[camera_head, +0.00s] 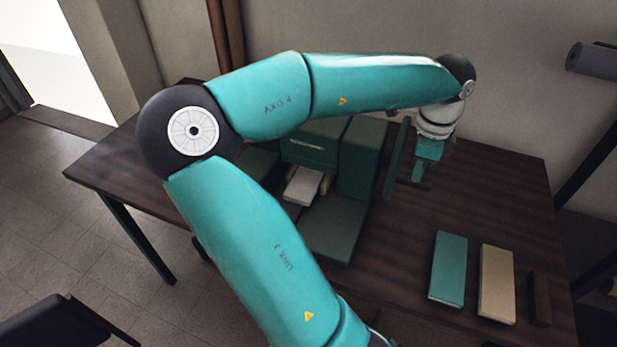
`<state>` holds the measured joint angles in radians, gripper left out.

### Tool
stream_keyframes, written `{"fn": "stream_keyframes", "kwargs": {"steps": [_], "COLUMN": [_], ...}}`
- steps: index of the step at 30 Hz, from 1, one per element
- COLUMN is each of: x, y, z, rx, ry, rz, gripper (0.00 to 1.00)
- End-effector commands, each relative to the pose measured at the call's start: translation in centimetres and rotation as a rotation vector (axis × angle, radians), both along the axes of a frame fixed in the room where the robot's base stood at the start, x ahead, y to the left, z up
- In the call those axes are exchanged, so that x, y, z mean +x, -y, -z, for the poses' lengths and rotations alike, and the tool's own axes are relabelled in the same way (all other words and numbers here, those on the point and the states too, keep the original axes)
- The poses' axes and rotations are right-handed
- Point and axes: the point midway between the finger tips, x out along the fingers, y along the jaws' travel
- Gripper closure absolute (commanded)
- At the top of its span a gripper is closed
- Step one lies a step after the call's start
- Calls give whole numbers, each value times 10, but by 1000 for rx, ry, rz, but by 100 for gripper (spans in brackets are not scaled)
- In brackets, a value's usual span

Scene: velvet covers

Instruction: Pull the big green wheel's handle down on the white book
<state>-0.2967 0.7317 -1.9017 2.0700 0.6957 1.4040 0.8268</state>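A dark green press-like machine (360,165) stands on the table, partly hidden behind my arm. A white book (302,187) lies flat in its opening, under the green upper block (309,150). The big green wheel (394,162) shows nearly edge-on at the machine's right side, as a thin tall shape. Its handle cannot be made out. My gripper (420,178) points down just right of the wheel, close to it. Whether they touch cannot be told. Its fingers are small and seen from the side, so their opening is unclear.
The dark wooden table (400,270) also holds a teal book (448,268), a beige book (496,283) and a dark brown block (539,298) at the front right. The table is clear between the machine and these books. A wall stands close behind.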

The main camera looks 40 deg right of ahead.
Motion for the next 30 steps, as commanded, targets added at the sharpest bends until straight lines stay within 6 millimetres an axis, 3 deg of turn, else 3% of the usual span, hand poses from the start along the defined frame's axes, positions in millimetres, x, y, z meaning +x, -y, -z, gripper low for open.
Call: {"fn": "stream_keyframes", "kwargs": {"steps": [30], "x": [-1], "y": [-2], "z": [20], "rx": [0], "ry": [0], "rz": [0], "gripper": [100]}}
